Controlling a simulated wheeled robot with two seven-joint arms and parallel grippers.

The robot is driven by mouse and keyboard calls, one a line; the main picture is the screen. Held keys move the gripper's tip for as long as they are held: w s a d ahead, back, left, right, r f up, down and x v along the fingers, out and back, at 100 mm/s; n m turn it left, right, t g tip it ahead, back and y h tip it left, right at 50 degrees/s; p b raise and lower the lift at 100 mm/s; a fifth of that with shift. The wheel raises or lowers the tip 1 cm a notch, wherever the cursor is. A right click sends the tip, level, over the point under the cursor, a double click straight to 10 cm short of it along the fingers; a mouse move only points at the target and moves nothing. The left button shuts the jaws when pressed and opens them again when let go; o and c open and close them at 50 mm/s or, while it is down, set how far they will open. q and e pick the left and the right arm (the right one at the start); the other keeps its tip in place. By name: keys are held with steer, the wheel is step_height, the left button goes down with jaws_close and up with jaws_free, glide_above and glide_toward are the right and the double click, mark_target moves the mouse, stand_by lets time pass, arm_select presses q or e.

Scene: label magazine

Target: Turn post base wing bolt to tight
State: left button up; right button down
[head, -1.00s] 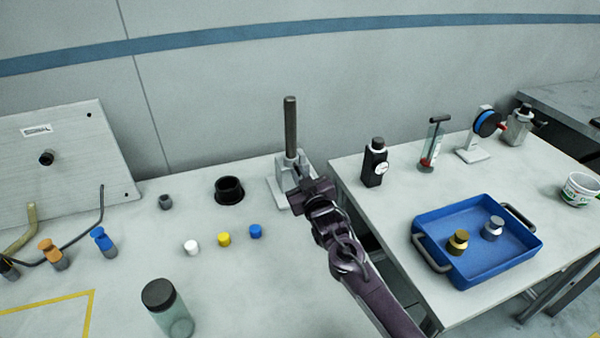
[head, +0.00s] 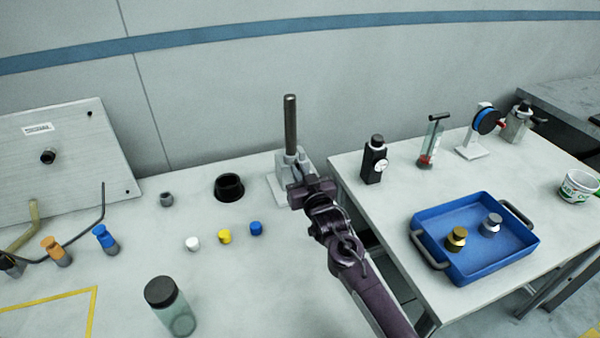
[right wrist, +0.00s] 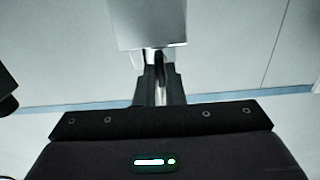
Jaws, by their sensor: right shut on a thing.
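The post base (head: 281,188) is a pale grey metal block standing near the back right of the left table. A dark upright post (head: 290,125) rises from it. My right gripper (head: 300,187) is at the front right of the base and hides the wing bolt in the head view. In the right wrist view, the grey block (right wrist: 150,25) is at the top, and my right gripper's fingers (right wrist: 156,75) are shut on the wing bolt just below it. Only a little of the bolt shows between the fingertips. My left gripper is not in view.
A black ring-like cup (head: 229,187) and several small coloured caps lie left of the base. A green bottle (head: 171,308) stands at the front. On the right table are a black bottle (head: 374,163) and a blue tray (head: 462,277). A gap separates the tables.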

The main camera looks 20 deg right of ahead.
steer(key=c, duration=1.5)
jaws_free()
steer(key=s, duration=0.7)
steer(key=shift+s+d+b, duration=0.1)
steer(key=shift+s+b, duration=0.3)
